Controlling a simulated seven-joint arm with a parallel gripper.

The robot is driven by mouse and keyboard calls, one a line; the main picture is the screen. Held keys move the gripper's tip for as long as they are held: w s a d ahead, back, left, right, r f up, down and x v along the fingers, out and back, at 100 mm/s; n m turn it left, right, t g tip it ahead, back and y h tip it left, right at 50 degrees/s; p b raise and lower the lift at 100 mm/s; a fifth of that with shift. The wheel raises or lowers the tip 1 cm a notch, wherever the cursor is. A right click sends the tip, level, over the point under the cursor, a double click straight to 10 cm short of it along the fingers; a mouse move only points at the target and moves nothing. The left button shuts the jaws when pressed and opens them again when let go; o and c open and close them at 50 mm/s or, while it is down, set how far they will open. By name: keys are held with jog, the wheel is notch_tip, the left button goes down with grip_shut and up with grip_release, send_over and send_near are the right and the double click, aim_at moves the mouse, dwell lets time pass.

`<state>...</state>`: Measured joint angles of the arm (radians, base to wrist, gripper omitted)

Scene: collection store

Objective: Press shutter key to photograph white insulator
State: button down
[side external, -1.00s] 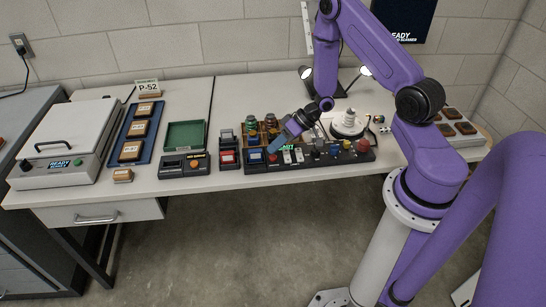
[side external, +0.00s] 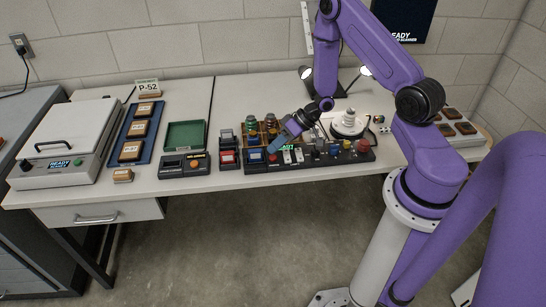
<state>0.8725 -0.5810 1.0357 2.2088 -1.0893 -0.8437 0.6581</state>
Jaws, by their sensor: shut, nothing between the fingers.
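The white insulator (side external: 348,122) stands upright on a round dark-rimmed turntable (side external: 362,133) at the right of the bench, in front of two lamps. I cannot read which key is the shutter key. My gripper (side external: 272,149) is shut and empty, tilted down to the left over the panel's left part, close to a red button (side external: 272,157) and a blue-topped key. Whether the tip touches a key cannot be told. The gripper partly hides the wooden rack behind it.
A wooden rack (side external: 250,139) with green and brown insulators stands behind the panel. Stamp-like blocks (side external: 228,158), a dark box (side external: 184,166), a green tray (side external: 186,134) and a blue tray (side external: 121,154) with labelled blocks lie left. A white scanner (side external: 70,140) stands far left. Lamps (side external: 306,73) stand behind the turntable.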

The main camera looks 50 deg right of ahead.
aim_at(276, 156)
jog(key=shift+f, duration=0.2)
dwell(0.5)
jog(key=shift+f, duration=0.25)
jog(key=shift+f, duration=0.45)
dwell(0.7)
jog(key=shift+r, duration=0.9)
jog(key=shift+r, duration=2.5)
